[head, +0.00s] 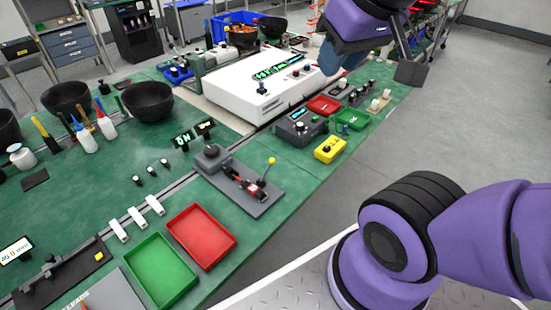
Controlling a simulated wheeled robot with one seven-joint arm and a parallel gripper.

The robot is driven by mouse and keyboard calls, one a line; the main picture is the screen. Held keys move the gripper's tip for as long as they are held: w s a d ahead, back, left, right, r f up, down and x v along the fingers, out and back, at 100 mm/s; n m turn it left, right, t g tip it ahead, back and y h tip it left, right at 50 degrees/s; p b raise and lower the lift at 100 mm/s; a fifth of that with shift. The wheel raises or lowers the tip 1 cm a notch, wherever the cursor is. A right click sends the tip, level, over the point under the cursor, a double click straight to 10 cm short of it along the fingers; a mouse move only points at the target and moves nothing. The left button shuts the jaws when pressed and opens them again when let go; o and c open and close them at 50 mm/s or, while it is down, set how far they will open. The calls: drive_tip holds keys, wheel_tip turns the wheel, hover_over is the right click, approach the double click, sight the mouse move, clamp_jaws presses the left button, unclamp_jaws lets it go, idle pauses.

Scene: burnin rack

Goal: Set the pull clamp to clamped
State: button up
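The device that looks like the pull clamp (236,184) sits on a grey plate near the right edge of the green bench, in the middle of the head view. It has a dark block with a round black top at its far left end, red and dark parts in the middle, and a lever with a yellow knob (271,160) that stands up at a tilt. Whether its jaw is closed cannot be told at this size. My gripper (408,68) is at the top right, well away from the clamp; its finger opening is not clear.
Red (201,235) and green (161,271) trays lie in front of the clamp. A yellow box (330,149), a grey control box (300,127) and a large white instrument (262,86) stand behind it. Black bowls and bottles are at left.

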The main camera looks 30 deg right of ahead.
drive_tip(key=shift+w+f, duration=0.1)
drive_tip(key=shift+w, duration=0.15)
drive_tip(key=c, duration=0.3)
drive_tip(key=shift+w+f+m+g, duration=0.2)
drive_tip(key=shift+w+m+g, duration=0.1)
clamp_jaws()
drive_tip(key=w+d+f+m+g+y, duration=0.3)
drive_tip(key=w+d+f+m+y, duration=0.1)
drive_tip(key=w+f+m, duration=0.3)
drive_tip(key=w+d+f+m+g+y, duration=0.3)
drive_tip(key=w+f+m, duration=0.2)
drive_tip(key=w+f, duration=0.35)
drive_tip(key=d+f+m+t+y, duration=0.1)
drive_tip(key=d+f+m+y, duration=0.1)
drive_tip(key=f, duration=0.5)
drive_tip(key=w+d+f+m+t+y, duration=0.1)
drive_tip(key=d+f+m+t+y, duration=0.1)
drive_tip(key=d+f+m, duration=0.3)
drive_tip(key=d+f+m+t+y, duration=0.1)
drive_tip(key=f+m, duration=0.4)
drive_tip(key=f, duration=0.6)
drive_tip(key=shift+w+d+m+t+y, duration=0.3)
drive_tip(key=shift+d+y, duration=0.4)
drive_tip(key=shift+d, duration=0.55)
drive_tip(key=shift+s, duration=0.1)
